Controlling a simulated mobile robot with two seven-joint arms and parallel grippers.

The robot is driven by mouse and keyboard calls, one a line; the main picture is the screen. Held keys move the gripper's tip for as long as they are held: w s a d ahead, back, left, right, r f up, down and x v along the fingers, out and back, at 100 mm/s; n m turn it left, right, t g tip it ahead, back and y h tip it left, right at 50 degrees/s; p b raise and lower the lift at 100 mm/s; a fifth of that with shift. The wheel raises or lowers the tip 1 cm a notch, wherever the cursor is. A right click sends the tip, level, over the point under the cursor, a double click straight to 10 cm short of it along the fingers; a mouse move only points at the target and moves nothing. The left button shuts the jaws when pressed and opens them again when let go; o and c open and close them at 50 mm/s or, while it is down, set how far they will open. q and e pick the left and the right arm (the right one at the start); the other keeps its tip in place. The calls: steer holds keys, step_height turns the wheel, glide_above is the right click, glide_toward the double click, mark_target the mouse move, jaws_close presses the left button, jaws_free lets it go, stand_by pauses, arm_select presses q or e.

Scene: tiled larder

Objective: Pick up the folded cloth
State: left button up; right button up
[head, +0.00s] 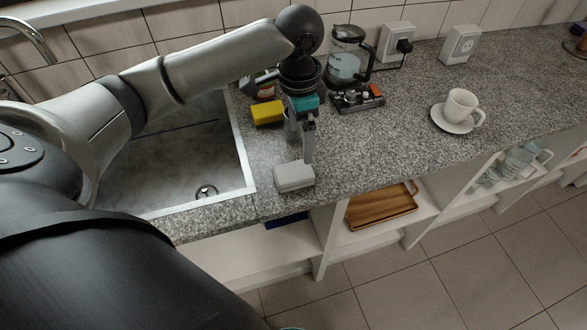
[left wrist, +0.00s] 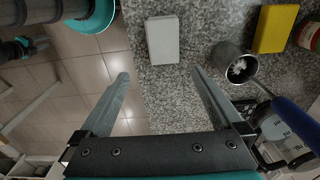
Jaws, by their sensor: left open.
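The folded cloth (head: 293,177) is a small light grey block lying flat on the speckled counter near its front edge. It also shows in the left wrist view (left wrist: 162,40), just beyond my fingertips. My left gripper (head: 304,155) points down over the counter at the cloth's back side. In the left wrist view its two fingers (left wrist: 160,75) are wide apart with nothing between them. The cloth looks clear of both fingers. What seems to be my right gripper (left wrist: 36,46) shows small and dark at the far left of the left wrist view; its jaws are unclear.
A yellow sponge (head: 267,113) and a metal cup (left wrist: 235,66) with a brush stand close behind the gripper. The sink (head: 247,165) is left. A coffee pot (head: 345,60) and a white cup (head: 461,105) on a saucer (head: 441,120) stand right. The counter's middle is clear.

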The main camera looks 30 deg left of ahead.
arm_select(q)
step_height(320, 180, up, 2)
steer(key=a, duration=0.2)
steer(key=b, duration=0.2)
glide_above(293, 171)
step_height(293, 171, down, 9)
steer(key=shift+w+a+f, duration=0.1)
steer(key=shift+w+a, duration=0.05)
steer(key=shift+d+f, duration=0.2)
steer(key=shift+f, duration=2.75)
steer(key=shift+c, duration=0.2)
steer(key=c, duration=1.4)
steer(key=shift+r, duration=0.1)
steer(key=shift+r, duration=0.1)
